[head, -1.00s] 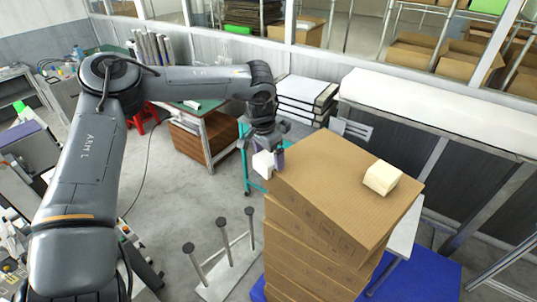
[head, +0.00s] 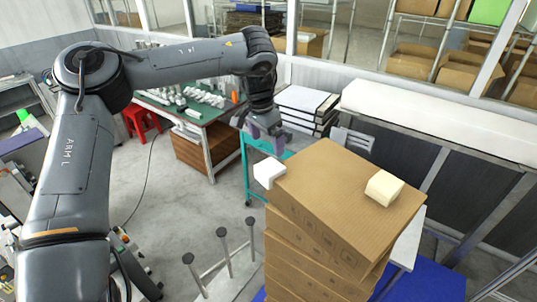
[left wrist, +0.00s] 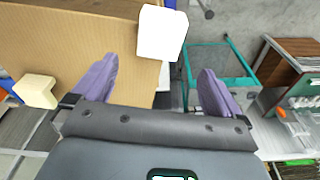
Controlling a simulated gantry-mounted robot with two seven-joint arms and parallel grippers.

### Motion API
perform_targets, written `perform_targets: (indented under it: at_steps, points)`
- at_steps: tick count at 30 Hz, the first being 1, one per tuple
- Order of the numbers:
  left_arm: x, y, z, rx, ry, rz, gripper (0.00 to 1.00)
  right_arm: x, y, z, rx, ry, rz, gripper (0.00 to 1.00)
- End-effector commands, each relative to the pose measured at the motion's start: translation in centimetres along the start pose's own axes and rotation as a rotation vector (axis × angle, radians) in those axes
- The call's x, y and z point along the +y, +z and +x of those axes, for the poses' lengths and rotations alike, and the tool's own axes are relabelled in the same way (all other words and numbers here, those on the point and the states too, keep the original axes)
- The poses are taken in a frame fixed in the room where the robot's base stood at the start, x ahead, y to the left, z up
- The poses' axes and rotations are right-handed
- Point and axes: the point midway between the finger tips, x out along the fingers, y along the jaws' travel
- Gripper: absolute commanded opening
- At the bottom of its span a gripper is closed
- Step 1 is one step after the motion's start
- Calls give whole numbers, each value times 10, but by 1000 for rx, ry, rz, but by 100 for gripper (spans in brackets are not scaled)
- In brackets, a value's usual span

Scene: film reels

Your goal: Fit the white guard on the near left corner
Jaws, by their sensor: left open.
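The white guard (head: 268,172) sits at the left corner of the top carton (head: 335,190) of a stack in the head view. It also shows in the left wrist view (left wrist: 162,33), beyond the fingertips and at the carton's edge. My left gripper (head: 267,143) is open and empty, above and behind the guard, apart from it. Its two purple fingers (left wrist: 157,68) are spread wide in the left wrist view. A cream guard (head: 384,187) rests on the carton top toward the right; it shows at the left of the wrist view (left wrist: 36,90). My right gripper is not in view.
The cartons are stacked unevenly on a blue base (head: 425,284). A rack with upright posts (head: 225,250) stands left of the stack. A teal-framed cart (head: 252,165) and a green-topped bench (head: 205,110) stand behind. A long white-topped counter (head: 440,120) is at the right.

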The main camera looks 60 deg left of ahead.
Motion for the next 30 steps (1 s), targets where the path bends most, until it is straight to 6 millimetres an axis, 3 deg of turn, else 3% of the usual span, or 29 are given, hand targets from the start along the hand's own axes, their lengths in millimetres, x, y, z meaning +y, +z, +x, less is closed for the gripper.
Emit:
perform_targets:
  at_steps: [6, 12, 26, 30]
  points:
    - [0, 0, -24, 0, -1, 0, 100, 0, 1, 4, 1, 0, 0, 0]
    - [0, 0, -32, 0, 0, 0, 100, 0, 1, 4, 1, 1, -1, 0]
    - [0, 0, -32, -6, 0, 0, 100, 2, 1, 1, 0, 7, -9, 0]
    - [-8, 10, -14, -31, 50, -30, 100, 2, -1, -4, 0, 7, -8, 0]
